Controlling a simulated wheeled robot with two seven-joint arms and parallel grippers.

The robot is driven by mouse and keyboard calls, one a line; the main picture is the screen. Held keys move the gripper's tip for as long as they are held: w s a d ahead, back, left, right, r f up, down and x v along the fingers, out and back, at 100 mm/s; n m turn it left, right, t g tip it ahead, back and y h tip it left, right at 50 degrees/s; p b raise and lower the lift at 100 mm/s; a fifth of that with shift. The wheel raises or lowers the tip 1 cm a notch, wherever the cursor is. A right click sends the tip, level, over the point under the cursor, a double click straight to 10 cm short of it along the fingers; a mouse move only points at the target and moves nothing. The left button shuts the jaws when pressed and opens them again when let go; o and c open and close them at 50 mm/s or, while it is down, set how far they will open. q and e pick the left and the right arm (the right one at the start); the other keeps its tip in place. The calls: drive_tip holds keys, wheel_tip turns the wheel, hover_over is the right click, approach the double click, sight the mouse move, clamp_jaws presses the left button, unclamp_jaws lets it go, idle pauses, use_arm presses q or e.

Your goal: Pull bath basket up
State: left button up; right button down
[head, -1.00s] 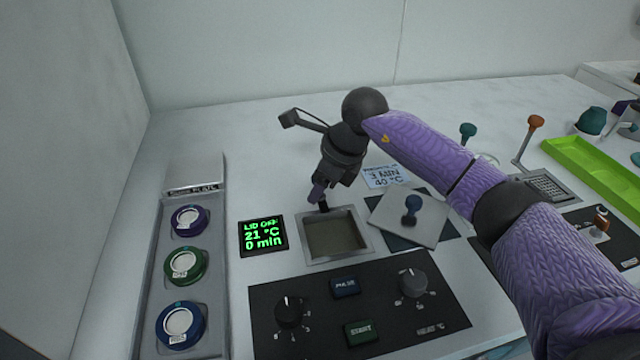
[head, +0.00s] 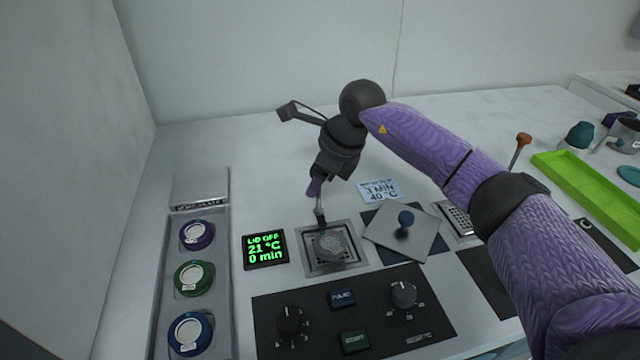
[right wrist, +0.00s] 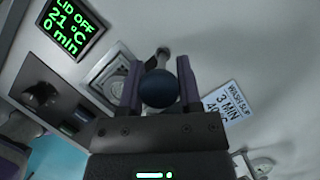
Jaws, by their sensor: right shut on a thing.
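The bath basket (head: 318,248) sits at the top of the square metal bath opening (head: 348,265), with a grey faceted piece (head: 333,246) in it. A thin upright rod (head: 320,218) rises from its back edge to my right gripper (head: 317,190). In the right wrist view, my right gripper (right wrist: 160,82) is shut on the dark round knob (right wrist: 158,89) of this handle, one finger on each side. The basket beneath is partly hidden there by the fingers. My left gripper is not in view.
A square lid with a blue knob (head: 406,219) lies right of the bath. A display (head: 264,249) reads LID OFF, 21 °C, 0 min. A control panel (head: 375,305) is in front. A rack (head: 163,300) of several round jars stands left; a green tray (head: 575,180) lies right.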

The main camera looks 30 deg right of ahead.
drive_tip(key=shift+r, duration=0.9)
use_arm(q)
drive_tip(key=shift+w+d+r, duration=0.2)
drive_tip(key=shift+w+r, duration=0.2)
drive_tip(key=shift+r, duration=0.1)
use_arm(e)
drive_tip(key=shift+w+f, duration=0.1)
drive_tip(key=shift+f, duration=0.05)
drive_tip(key=shift+c, duration=1.4)
unclamp_jaws()
drive_tip(key=shift+f, duration=0.1)
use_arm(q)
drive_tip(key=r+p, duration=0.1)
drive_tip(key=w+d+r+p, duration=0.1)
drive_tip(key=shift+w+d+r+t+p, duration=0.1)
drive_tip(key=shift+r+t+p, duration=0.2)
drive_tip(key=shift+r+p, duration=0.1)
use_arm(e)
drive_tip(key=v, duration=1)
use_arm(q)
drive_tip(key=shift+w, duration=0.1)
